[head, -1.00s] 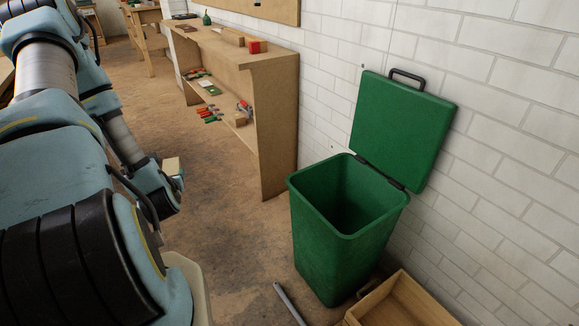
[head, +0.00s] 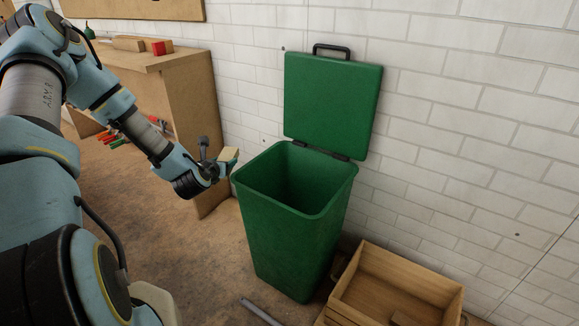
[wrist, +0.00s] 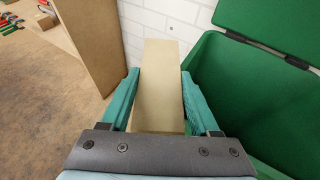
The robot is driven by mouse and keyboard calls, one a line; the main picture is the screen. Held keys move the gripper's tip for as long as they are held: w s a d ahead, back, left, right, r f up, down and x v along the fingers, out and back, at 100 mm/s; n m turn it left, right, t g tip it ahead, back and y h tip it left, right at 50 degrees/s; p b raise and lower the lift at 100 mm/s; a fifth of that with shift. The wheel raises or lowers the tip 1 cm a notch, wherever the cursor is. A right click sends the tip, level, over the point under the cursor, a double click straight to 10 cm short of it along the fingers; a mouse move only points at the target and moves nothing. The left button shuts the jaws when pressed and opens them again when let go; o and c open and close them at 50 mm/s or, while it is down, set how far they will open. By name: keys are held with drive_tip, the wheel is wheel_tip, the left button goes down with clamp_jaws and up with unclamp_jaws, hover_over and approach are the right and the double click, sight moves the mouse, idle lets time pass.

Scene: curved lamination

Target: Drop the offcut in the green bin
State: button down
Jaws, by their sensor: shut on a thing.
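The green bin (head: 290,225) stands against the white brick wall with its lid (head: 332,105) tipped up and open. Its inside looks dark and empty as far as I see. My gripper (head: 226,168) is shut on the offcut (head: 229,155), a pale tan block, just left of the bin's rim. In the wrist view the offcut (wrist: 160,85) sits between the two teal fingers of my gripper (wrist: 160,90). The bin (wrist: 235,85) is right beside it on the right. The offcut is outside the bin opening.
A wooden bench (head: 185,85) with a red block (head: 160,47) on top stands behind my arm. An open wooden crate (head: 395,285) lies on the floor right of the bin. A grey bar (head: 260,312) lies on the floor in front.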

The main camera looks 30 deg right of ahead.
drive_tip(key=s+d+m+g+h+b, duration=0.2)
drive_tip(key=d+m+g+b, duration=0.15)
drive_tip(key=d, duration=0.65)
drive_tip(key=s+d+m+g+h+b, duration=0.2)
drive_tip(key=s+d+m+h+b, duration=0.15)
drive_tip(key=d, duration=0.75)
drive_tip(key=shift+n+t+y, duration=0.25)
drive_tip(key=shift+n+y, duration=0.1)
drive_tip(key=shift+n, duration=0.15)
drive_tip(key=f+b, duration=0.5)
drive_tip(key=shift+w+a+f, duration=0.15)
drive_tip(key=shift+w, duration=0.25)
drive_tip(key=shift+c, duration=0.2)
unclamp_jaws()
drive_tip(key=shift+a, duration=0.1)
